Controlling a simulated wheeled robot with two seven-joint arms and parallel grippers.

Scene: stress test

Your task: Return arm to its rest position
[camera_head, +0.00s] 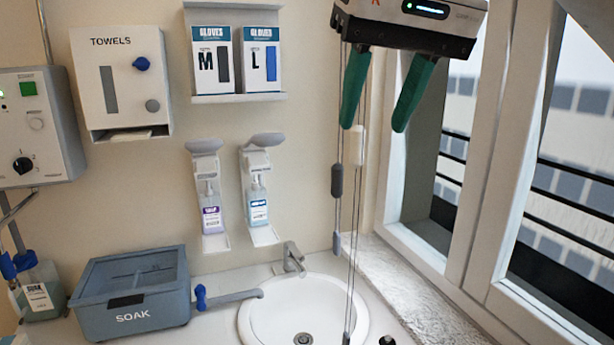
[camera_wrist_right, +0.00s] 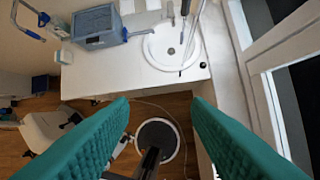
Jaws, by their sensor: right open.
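My right gripper (camera_head: 384,92) hangs at the top right of the head view, in front of the window frame, with its two green fingers pointing down and spread apart. It is open, with nothing between the fingers. My left gripper is in neither view.
A sink (camera_head: 260,318) is set in the white counter, with a blue-grey SOAK box (camera_head: 138,316) to its left. Cords with weights (camera_head: 337,181) hang near the right gripper. A window frame (camera_head: 490,150) stands close on the right. Dispensers (camera_head: 258,190) line the wall.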

